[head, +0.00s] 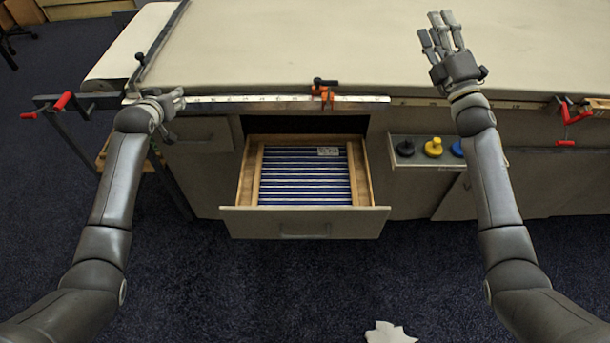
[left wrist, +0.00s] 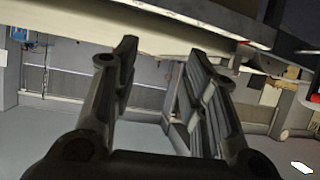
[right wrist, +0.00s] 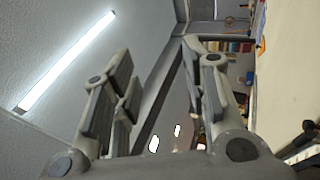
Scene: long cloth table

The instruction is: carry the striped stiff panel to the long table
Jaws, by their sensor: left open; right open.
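A blue-and-white striped panel (head: 305,180) lies flat in the open drawer, with a small pale label near its far right corner. The drawer (head: 305,222) is pulled out from under the long table (head: 330,45), whose cloth top is bare. My left gripper (head: 176,103) is open and empty at the table's front edge, left of the drawer. Its spread fingers show in the left wrist view (left wrist: 165,70). My right gripper (head: 439,28) is open and empty above the table top, up and right of the panel. Its spread fingers show in the right wrist view (right wrist: 160,85).
A metal ruler strip (head: 285,99) runs along the table edge, with an orange clamp (head: 323,93) above the drawer. A red clamp (head: 567,120) is at the right edge. A small tray (head: 412,163) holds round knobs right of the drawer. A white scrap (head: 390,333) lies on the floor.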

